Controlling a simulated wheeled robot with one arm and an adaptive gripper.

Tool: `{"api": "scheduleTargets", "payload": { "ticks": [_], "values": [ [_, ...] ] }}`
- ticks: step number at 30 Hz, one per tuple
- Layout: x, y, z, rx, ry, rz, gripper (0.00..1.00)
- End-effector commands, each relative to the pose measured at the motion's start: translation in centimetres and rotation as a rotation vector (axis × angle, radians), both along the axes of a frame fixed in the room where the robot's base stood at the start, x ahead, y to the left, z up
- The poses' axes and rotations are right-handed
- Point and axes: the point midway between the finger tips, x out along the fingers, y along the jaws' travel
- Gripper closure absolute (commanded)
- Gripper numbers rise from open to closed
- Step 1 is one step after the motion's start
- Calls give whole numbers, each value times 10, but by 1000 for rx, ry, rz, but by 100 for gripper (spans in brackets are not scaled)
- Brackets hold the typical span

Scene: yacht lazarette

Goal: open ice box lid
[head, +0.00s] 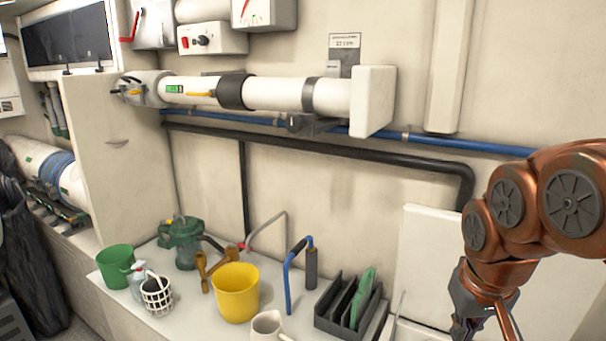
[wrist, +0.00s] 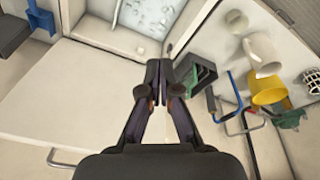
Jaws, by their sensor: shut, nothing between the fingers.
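The ice box lid (head: 430,245) is a pale flat panel standing steeply raised near the back wall, partly hidden behind my arm. In the wrist view the pale lid panel (wrist: 75,95) fills the left side, with a small bar handle (wrist: 62,160) at its lower edge. A speckled, icy-looking interior (wrist: 150,14) shows beyond the fingers at the top. My gripper (wrist: 160,72) is shut and empty, with the lid to its left; I cannot tell whether they touch. In the head view the gripper (head: 468,328) is cut off at the bottom edge.
Left of the lid, the counter holds a dark divided rack (head: 340,318), a blue-handled tool (head: 290,275), a yellow bucket (head: 237,292), a white jug (head: 267,325), a green bucket (head: 115,266) and a green pump (head: 182,243). Pipes (head: 300,95) run along the wall above.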

Motion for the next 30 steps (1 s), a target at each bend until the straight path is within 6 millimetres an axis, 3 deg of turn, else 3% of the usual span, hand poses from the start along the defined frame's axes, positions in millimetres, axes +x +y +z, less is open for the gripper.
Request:
{"api": "scheduleTargets", "payload": {
  "ticks": [6, 12, 15, 17, 24, 30],
  "values": [
    [-67, 39, -47, 28, 172, 52, 100],
    [-126, 59, -83, 57, 304, 57, 100],
    [-145, 62, -93, 68, 345, 51, 100],
    [-154, 65, -97, 73, 361, 49, 100],
    [-161, 66, -101, 78, 376, 46, 77],
    [-160, 66, -101, 78, 375, 47, 77]
  ]
}}
